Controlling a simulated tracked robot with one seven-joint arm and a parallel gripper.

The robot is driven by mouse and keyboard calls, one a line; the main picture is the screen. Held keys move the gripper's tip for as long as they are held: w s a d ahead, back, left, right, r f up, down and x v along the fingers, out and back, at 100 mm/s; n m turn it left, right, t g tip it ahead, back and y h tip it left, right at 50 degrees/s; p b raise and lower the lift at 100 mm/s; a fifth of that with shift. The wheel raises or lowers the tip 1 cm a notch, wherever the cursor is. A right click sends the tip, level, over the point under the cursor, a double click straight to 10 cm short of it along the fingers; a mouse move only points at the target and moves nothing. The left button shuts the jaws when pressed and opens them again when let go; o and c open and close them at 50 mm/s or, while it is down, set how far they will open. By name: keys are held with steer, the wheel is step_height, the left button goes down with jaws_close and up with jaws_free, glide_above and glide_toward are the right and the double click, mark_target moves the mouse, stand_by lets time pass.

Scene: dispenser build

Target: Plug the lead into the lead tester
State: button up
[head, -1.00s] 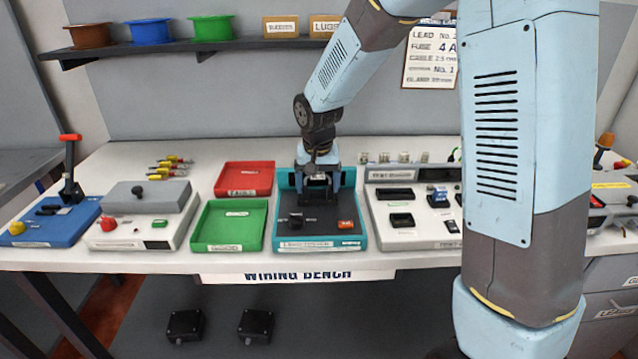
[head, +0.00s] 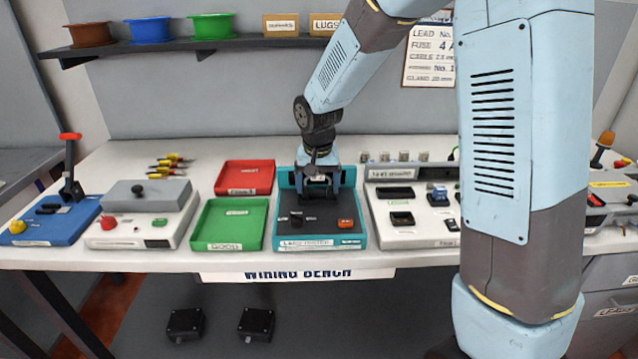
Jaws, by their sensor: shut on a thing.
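The lead tester (head: 320,241) is a teal box with a black top, at the middle of the bench. It has a dark knob or socket at its left and an orange switch (head: 346,223) at its right. My gripper (head: 317,196) points down over the rear part of the tester's black top. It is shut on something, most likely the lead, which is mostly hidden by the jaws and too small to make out. I cannot tell whether the held thing touches the tester.
A green tray (head: 228,231) and a red tray (head: 244,178) stand left of the tester. A grey-white panel unit (head: 428,238) stands close on its right. A white-grey machine (head: 143,228) and a blue lever press (head: 83,229) are further left. A shelf (head: 170,49) with spools hangs behind.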

stand_by(0.3)
steer(key=o, duration=0.8)
steer(key=shift+o, duration=0.2)
steer(key=shift+r, duration=3.45)
steer(key=shift+r, duration=0.1)
